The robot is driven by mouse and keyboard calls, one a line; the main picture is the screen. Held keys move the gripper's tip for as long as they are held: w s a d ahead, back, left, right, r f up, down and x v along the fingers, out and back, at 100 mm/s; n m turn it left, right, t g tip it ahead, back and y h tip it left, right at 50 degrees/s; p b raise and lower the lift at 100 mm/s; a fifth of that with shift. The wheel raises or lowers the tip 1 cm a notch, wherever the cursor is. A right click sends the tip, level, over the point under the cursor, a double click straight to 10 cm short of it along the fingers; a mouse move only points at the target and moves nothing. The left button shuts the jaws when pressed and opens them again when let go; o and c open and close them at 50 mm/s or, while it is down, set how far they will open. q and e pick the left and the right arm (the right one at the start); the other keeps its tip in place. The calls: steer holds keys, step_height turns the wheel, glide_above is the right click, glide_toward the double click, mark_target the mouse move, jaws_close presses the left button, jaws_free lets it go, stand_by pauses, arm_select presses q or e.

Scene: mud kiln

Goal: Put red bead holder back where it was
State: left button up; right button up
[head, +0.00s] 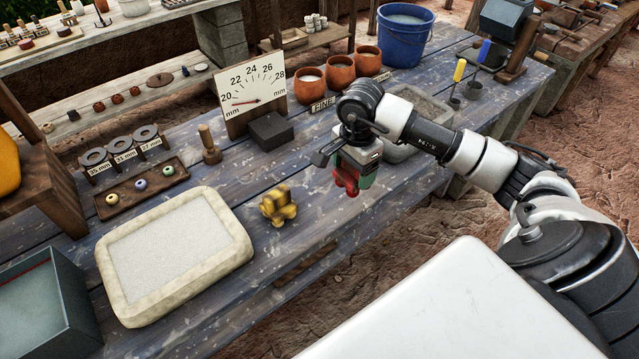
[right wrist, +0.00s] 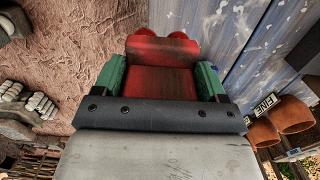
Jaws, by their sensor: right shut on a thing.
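The red bead holder (right wrist: 160,80) is between the green fingers of my right gripper (right wrist: 160,88) in the right wrist view. In the head view the red holder (head: 346,178) hangs below my right gripper (head: 352,172), above the front edge of the blue table (head: 310,215). The gripper is shut on it. A yellow holder (head: 279,205) of similar lumpy shape stands on the table, to the left of the red one and apart from it. My left gripper is not in view.
A pale tray of white grains (head: 170,250) lies left of the yellow holder. A dial board (head: 252,92), a dark block (head: 270,131) and clay pots (head: 340,72) stand behind. A stone tray (head: 418,105) is behind my right arm. The table around the yellow holder is clear.

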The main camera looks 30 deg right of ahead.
steer(key=w+a+f, duration=0.1)
steer(key=w+f, duration=0.1)
steer(key=w+a+f+p, duration=0.1)
steer(key=w+f, duration=0.2)
steer(key=w+a+f+p, duration=0.1)
steer(key=w+f, duration=0.2)
steer(key=shift+a+f, duration=0.1)
steer(key=shift+a, duration=0.15)
steer(key=shift+f, duration=0.45)
steer(key=shift+f, duration=0.1)
steer(key=o, duration=0.4)
steer(key=shift+f, duration=0.1)
steer(key=o, duration=0.5)
